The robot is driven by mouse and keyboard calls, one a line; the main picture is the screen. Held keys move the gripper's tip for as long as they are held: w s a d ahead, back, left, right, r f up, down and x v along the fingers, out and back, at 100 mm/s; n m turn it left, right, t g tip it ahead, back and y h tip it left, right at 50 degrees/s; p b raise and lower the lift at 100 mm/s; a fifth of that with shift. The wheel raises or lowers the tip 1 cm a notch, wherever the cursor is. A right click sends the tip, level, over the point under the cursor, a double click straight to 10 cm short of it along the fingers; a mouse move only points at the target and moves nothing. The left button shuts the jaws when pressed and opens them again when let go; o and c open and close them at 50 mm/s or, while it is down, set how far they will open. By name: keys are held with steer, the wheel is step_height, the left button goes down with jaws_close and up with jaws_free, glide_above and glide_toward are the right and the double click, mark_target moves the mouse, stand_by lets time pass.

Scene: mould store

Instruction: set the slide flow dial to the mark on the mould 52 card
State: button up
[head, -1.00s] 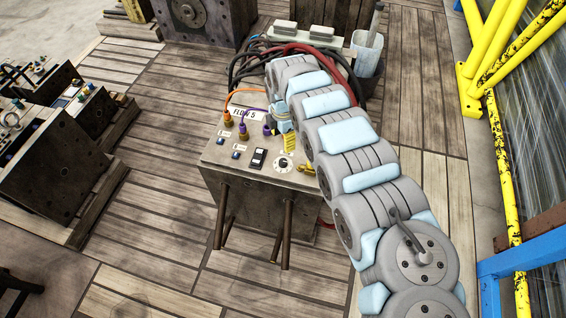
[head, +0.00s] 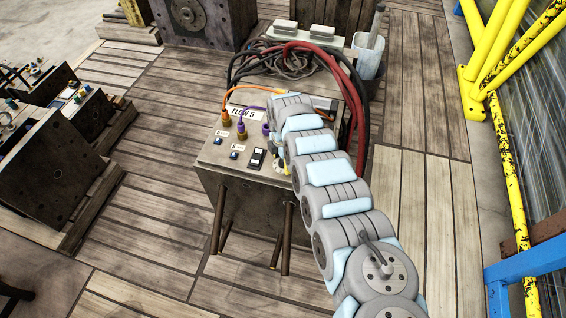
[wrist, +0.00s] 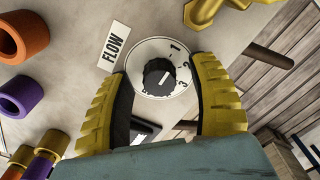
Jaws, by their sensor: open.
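The flow dial (wrist: 181,50) is a white round plate with the digits 1, 2 and 3 visible, beside a FLOW label (wrist: 113,46) in the wrist view. Its black knob (wrist: 157,73) has a pale mark on the side towards the digits; I cannot read its exact setting. My gripper (wrist: 160,74) is open, its yellow fingers on either side of the dial, and I cannot tell whether they touch it. I cannot make out a mould 52 card in either current view.
Brass fittings (wrist: 222,5) lie close to the dial. Red and black hoses (head: 352,110) loop behind my arm.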

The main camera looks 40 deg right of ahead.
steer(key=shift+c, duration=0.3)
jaws_close()
